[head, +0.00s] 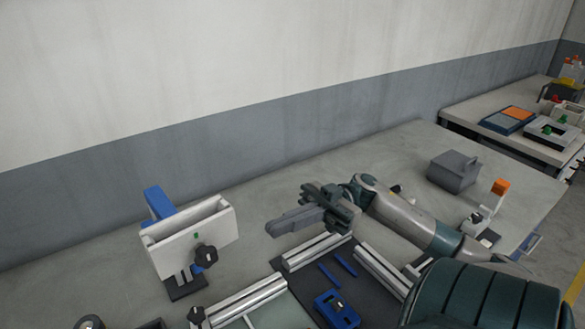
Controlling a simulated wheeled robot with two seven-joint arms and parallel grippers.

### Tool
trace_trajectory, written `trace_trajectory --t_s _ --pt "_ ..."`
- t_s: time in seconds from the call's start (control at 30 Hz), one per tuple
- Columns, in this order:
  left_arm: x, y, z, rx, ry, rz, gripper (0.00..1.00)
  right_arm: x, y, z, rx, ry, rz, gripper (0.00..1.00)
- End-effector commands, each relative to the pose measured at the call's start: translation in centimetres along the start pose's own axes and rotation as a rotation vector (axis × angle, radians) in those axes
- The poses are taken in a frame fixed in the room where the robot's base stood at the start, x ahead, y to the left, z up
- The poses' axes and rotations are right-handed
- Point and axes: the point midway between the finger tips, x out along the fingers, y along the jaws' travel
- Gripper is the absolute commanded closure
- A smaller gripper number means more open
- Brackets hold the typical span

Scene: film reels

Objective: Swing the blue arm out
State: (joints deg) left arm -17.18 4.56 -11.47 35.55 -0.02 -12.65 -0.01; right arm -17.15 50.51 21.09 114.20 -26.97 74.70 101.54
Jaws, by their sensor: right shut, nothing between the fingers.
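The blue arm (159,204) is a flat blue bar. It sticks up, slightly tilted, behind the left end of a white slotted housing (192,242); its lower part is hidden by the housing. A black knob (205,256) is on the housing's front face. My right gripper (275,229) comes in from the right, with its fingers pointing left toward the housing. It is shut and empty, above the table and apart from both the housing and the blue arm. My left gripper is not in view.
A dark tray (345,290) with metal rails, small blue rods and a blue block (337,310) lies in front of my right gripper. A grey box (453,172) and an orange-topped device (499,188) stand at the right.

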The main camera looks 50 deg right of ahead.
Motion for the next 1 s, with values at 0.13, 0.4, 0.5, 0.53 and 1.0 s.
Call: trace_trajectory --t_s 0.13,0.4,0.5,0.53,1.0 --pt "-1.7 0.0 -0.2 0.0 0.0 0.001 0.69 2.9 -0.1 -0.6 -0.002 0.004 -0.004 1.0" --pt "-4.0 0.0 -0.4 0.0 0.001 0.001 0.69 7.4 -0.1 -0.6 -0.002 0.004 -0.002 1.0" --pt "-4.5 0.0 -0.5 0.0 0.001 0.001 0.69 8.5 -0.1 -0.4 -0.001 0.003 -0.002 1.0" --pt "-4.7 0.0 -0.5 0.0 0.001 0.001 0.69 8.8 0.0 -0.4 -0.002 0.002 -0.001 1.0" --pt "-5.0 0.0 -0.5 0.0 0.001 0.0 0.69 9.8 0.0 0.0 0.0 0.0 0.0 1.0"
